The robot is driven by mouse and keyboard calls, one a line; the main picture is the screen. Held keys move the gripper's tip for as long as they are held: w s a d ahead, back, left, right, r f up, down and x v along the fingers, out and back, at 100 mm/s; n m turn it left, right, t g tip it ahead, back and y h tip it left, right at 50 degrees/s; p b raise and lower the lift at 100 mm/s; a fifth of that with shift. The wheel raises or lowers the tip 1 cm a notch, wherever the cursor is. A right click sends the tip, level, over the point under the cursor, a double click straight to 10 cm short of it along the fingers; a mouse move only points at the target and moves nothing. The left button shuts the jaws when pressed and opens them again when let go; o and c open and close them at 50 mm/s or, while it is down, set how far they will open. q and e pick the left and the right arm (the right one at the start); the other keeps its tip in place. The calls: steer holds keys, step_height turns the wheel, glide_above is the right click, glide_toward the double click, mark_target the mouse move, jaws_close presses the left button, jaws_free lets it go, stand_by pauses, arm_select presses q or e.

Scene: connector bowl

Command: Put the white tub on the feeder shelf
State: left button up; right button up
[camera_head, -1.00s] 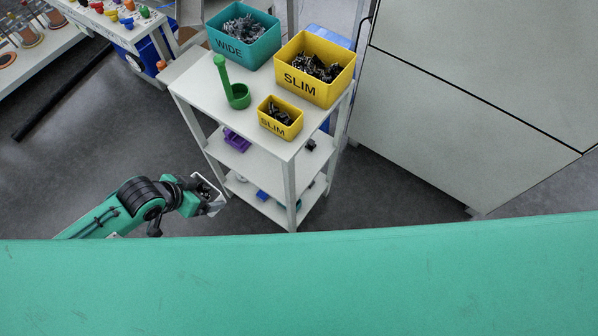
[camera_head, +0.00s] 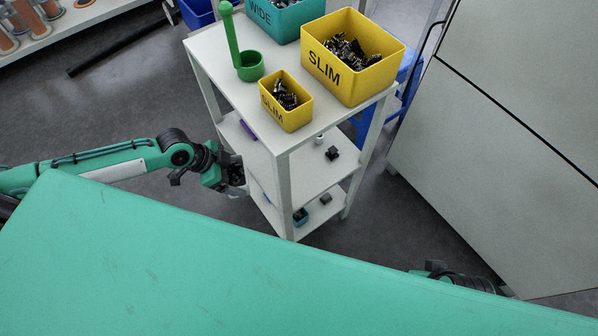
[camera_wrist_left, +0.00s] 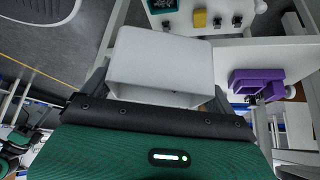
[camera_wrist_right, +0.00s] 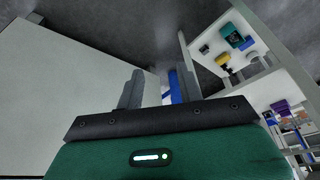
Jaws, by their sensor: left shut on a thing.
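The white tub (camera_wrist_left: 160,65) shows in the left wrist view, between the two fingers of my left gripper (camera_wrist_left: 158,95), which is shut on it. In the head view my left gripper (camera_head: 236,174) is at the left side of the white shelf rack (camera_head: 215,48), below its top. The tub is hard to make out there. Which board is the feeder shelf I cannot tell. My right gripper (camera_wrist_right: 160,90) is open and empty in the right wrist view, with its fingers apart.
The rack's top holds a large yellow SLIM bin (camera_head: 357,85), a small yellow SLIM bin (camera_head: 292,118), a teal WIDE bin (camera_head: 290,22) and a green cup with a tall handle (camera_head: 250,68). A purple thing (camera_wrist_left: 254,82) lies on a lower board. A large pale cabinet (camera_head: 500,130) stands at right.

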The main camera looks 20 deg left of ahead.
arm_select(q)
steer(key=w+d, duration=0.2)
steer(key=d, duration=0.2)
steer(key=w+d, duration=0.3)
steer(key=d, duration=0.2)
steer(key=w+d, duration=0.3)
steer(key=d, duration=0.2)
steer(key=shift+b, duration=0.35)
steer(key=shift+d+f, duration=0.1)
steer(key=shift+f, duration=0.15)
steer(key=shift+f+b, duration=0.4)
steer(key=shift+f, duration=1.05)
arm_select(e)
steer(key=shift+w+a+r+t+y, duration=0.35)
steer(key=shift+w+a+t, duration=0.15)
steer(key=shift+a+t, duration=0.15)
arm_select(q)
steer(key=shift+f, duration=0.1)
steer(key=o, duration=0.7)
arm_select(e)
steer(key=shift+a, duration=0.1)
